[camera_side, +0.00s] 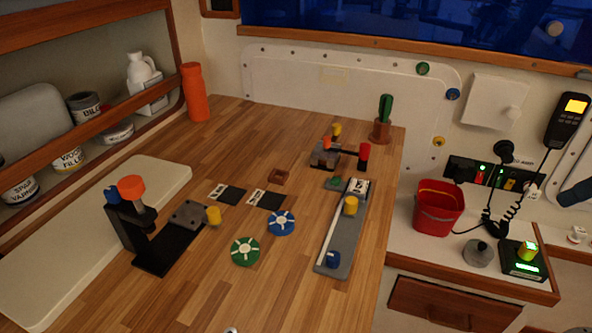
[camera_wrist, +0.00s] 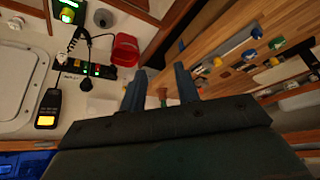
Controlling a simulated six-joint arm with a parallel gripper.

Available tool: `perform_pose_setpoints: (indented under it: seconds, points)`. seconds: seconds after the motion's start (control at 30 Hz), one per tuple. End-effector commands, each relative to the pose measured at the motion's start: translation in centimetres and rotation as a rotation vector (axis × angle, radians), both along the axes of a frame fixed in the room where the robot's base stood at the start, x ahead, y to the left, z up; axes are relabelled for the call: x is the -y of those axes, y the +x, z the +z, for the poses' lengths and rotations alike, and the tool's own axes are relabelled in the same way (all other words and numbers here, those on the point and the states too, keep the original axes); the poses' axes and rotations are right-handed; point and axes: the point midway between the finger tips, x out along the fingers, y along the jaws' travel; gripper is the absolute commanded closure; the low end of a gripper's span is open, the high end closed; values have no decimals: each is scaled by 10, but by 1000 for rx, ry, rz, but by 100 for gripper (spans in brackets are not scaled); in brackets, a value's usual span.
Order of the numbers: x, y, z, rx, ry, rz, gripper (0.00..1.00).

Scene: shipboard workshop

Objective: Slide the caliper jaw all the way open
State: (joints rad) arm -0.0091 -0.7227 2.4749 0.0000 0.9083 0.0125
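The long grey bar with a white strip along one side (camera_side: 333,238) looks like the caliper. It lies on the right part of the wooden bench. A yellow knob (camera_side: 350,206) stands near its far end and a blue knob (camera_side: 333,259) near its near end. A small white-faced block (camera_side: 358,189) sits at the far end. I cannot tell which part is the jaw.
A green disc (camera_side: 245,251) and a blue disc (camera_side: 281,223) lie left of the bar. A black stand with an orange knob (camera_side: 131,188) is at left. A red bucket (camera_side: 438,208) is right.

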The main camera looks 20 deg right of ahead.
Motion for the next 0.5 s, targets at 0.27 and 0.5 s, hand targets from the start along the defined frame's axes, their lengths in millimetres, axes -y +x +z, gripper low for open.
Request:
perform_pose_setpoints:
  seconds: [0.27,0.5]
  points:
    - [-11,34,19,-64,26,-10,68]
    - [-29,79,33,-139,50,-27,68]
